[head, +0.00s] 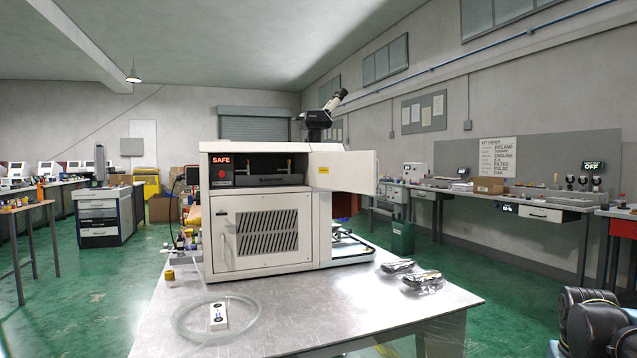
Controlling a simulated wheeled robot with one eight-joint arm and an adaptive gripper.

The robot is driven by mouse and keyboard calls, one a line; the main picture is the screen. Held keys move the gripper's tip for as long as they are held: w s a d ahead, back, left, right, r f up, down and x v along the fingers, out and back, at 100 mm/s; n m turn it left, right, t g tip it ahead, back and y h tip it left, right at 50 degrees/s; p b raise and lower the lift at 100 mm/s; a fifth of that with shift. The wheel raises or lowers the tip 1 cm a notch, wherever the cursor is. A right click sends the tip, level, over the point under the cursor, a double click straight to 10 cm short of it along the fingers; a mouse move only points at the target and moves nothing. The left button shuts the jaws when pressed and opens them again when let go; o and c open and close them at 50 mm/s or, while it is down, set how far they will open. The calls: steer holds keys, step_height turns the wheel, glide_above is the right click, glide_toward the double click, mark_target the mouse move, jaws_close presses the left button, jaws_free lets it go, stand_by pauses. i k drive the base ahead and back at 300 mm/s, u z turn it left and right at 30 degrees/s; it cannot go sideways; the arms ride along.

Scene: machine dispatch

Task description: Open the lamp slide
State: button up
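A white machine (262,215) stands on the metal-topped table in the middle of the head view. Its upper door (341,170) is swung open to the right. The open upper bay (262,178) shows a dark interior with a horizontal dark bar and small upright posts. I cannot tell which part in there is the lamp slide, or how far out it is. A panel at the bay's left carries a lit red SAFE sign (221,161) and a red button (221,173). The lower vented door (266,232) is shut. My gripper is not in view.
A microscope head (322,114) rises behind the machine. Green floor is free right of the table.

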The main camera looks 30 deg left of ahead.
mark_target(247, 180)
steer(key=z, duration=0.1)
steer(key=k, duration=1.4)
steer(key=u, duration=0.65)
steer(key=i, duration=1)
steer(key=z, duration=0.05)
